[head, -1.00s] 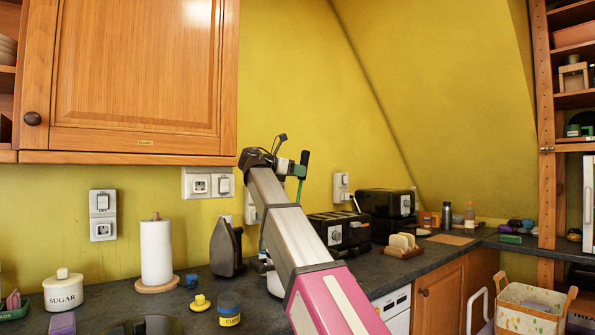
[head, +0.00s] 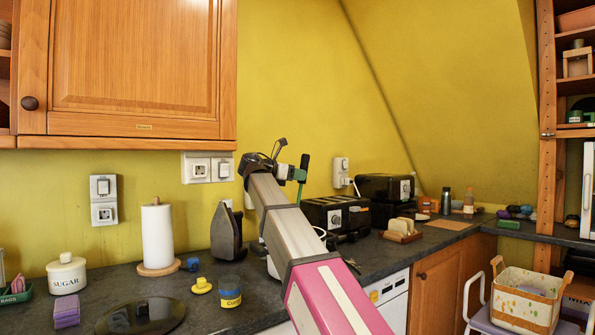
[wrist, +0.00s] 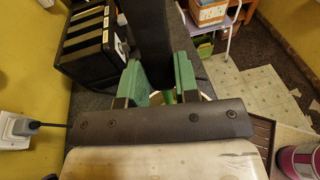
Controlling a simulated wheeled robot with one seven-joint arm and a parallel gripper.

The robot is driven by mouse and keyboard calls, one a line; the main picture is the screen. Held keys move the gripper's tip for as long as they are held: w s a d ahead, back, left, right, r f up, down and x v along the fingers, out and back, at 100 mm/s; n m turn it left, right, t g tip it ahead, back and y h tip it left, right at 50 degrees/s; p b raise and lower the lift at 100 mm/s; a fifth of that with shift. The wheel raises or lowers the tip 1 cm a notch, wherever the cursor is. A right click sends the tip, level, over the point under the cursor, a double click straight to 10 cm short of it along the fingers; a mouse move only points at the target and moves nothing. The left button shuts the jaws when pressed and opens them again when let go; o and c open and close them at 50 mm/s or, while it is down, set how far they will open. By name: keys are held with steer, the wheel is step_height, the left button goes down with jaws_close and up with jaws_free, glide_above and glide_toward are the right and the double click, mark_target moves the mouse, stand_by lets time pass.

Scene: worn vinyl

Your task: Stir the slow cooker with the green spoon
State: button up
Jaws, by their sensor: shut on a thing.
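My gripper (head: 294,173) is raised in front of the yellow wall, above the counter by the black toaster. It is shut on the green spoon (head: 303,168), whose handle stands about upright in the head view. In the wrist view my green-padded jaws (wrist: 160,85) are close together, with a bit of green between them and a pale curved rim below. I cannot tell what that rim belongs to. The slow cooker cannot be made out for sure; my arm hides part of the counter. A dark round lid with a knob (head: 141,316) lies at the front left.
The wall cabinet (head: 130,70) hangs above left. A bread rack (head: 402,229) stands right of the toaster.

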steer(key=shift+f, duration=5.35)
